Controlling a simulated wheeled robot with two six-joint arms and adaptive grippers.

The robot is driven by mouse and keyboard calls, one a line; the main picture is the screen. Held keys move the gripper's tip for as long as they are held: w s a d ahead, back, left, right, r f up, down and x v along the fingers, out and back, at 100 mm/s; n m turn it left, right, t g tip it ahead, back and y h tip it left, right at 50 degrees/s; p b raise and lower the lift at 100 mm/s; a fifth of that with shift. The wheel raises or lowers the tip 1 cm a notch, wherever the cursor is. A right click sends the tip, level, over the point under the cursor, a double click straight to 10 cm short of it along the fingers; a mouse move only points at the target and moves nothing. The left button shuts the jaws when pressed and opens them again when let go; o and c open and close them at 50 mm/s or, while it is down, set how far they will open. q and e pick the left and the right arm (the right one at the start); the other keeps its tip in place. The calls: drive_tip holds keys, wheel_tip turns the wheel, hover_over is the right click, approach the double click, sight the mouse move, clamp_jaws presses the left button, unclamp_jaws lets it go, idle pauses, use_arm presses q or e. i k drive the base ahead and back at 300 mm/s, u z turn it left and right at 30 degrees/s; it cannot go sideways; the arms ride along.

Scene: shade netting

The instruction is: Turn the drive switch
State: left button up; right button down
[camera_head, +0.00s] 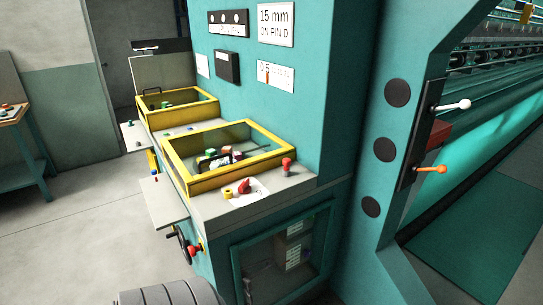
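No label for the drive switch can be read. A red rotary knob (244,186) sits on a white plate on the console top (220,207), in front of the nearer yellow-framed box. A yellow knob (228,194) is just left of it and a red upright knob (287,165) is to its right. Two levers, one white-tipped (451,105) and one orange-tipped (430,169), stick out from the dark plate on the teal machine post at right. Neither of my grippers is in view, and nothing touches these controls.
Two yellow-framed boxes (262,127) with small coloured items sit on the teal machine. A handwheel (178,238) and red knob (195,248) project from its front. A workbench (20,125) stands far left. The floor (80,235) at left is clear.

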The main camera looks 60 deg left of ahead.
sight(245, 188)
drive_tip(key=u, duration=0.25)
drive_tip(key=i, duration=0.95)
drive_tip(key=u, duration=0.6)
